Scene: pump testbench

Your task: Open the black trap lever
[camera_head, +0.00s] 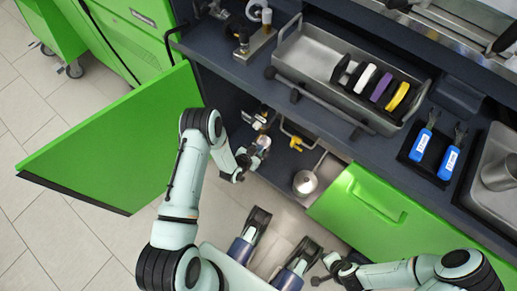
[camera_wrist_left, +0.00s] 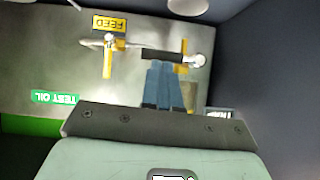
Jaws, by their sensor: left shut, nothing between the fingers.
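The black trap lever (camera_wrist_left: 160,54) lies crosswise in the left wrist view, beside a yellow-and-silver valve fitting (camera_wrist_left: 184,60). My left gripper (camera_wrist_left: 163,66) is shut and empty, with its blue-grey fingertips right at the lever's lower edge. I cannot tell whether they touch it. In the head view my left gripper (camera_head: 262,143) is inside the open cabinet, where the black lever cannot be made out. A label at the right in the wrist view is mostly hidden by the gripper body. My right gripper (camera_head: 322,273) is at the lower right, away from the cabinet.
A yellow lever (camera_wrist_left: 107,60) is left of the black one, under the FEED sign (camera_wrist_left: 109,25). A green TEST OIL label (camera_wrist_left: 55,97) is lower left. The open green door (camera_head: 120,140), the counter edge and a green drawer (camera_head: 365,212) border the cabinet opening.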

